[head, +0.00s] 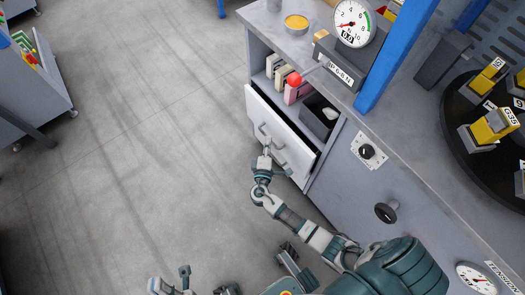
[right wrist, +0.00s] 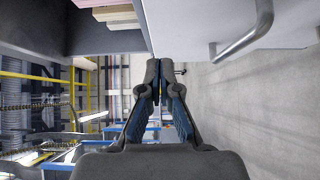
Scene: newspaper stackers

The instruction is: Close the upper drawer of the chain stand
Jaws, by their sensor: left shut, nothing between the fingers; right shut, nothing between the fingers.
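The chain stand (head: 325,205) is the grey bench cabinet right of centre in the head view. Its drawer with a white front (head: 254,106) stands pulled out, with a gap behind the front. Bar handles (head: 264,131) show on it. My right gripper (head: 266,152) is shut and empty at the drawer front, by the handles; whether it touches is unclear. In the right wrist view its fingertips (right wrist: 156,72) are together beside the white front's edge, with a silver handle (right wrist: 250,38) to the right. My left gripper (head: 170,280) is shut and empty, low over the floor, partly cut off.
Books (head: 283,77) and a dark bin (head: 319,118) sit behind the drawer front. A dial scale (head: 352,22), a yellow tin (head: 296,23) and a blue post (head: 397,55) stand on the bench top. Black knobs (head: 386,212) project from the cabinet.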

